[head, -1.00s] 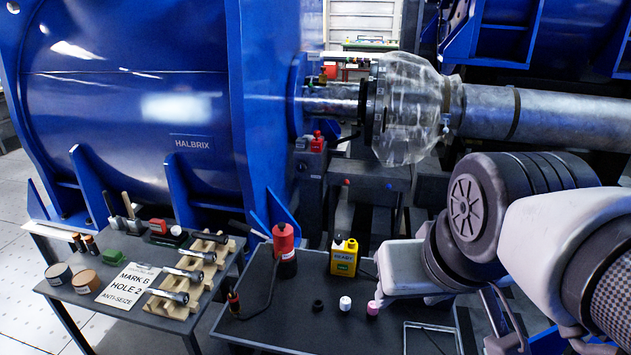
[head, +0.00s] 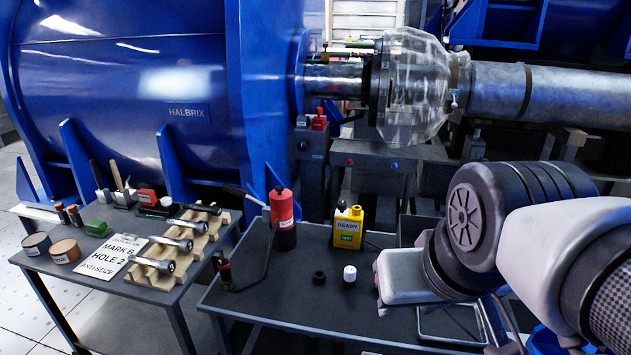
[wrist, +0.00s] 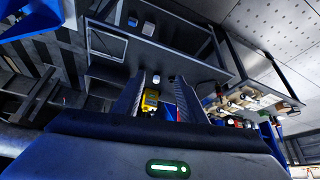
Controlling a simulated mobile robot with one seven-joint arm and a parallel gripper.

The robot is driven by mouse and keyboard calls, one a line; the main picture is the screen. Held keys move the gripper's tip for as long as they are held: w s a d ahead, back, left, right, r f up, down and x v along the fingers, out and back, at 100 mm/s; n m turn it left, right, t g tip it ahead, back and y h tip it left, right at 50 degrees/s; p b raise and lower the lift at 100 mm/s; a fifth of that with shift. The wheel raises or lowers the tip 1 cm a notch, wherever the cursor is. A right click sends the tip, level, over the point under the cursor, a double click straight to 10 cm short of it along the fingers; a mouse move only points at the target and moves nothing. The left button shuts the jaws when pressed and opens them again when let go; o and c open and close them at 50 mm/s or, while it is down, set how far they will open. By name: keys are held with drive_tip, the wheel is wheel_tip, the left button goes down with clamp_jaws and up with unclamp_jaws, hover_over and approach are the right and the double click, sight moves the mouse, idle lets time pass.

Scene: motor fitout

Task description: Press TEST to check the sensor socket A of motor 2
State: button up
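A yellow tester (head: 347,228) stands upright on the dark bench (head: 260,312). Its screen reads READY above a green patch, whose lettering is too small to read. It also shows in the wrist view (wrist: 150,101), between the fingers in the picture but beyond them. My gripper (wrist: 159,88) is open, with nothing held between its two fingers. In the head view my arm is at the right and the fingers cannot be made out. A blue HALBRIX motor (head: 120,100) fills the left. I cannot tell which socket is A.
A red bottle (head: 283,218) stands left of the tester. A black cap (head: 319,277) and a white cap (head: 350,273) lie in front. A side table (head: 60,283) holds tools on a wooden rack (head: 190,262). A clear guard (head: 415,90) surrounds the shaft behind.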

clamp_jaws()
idle(1.5)
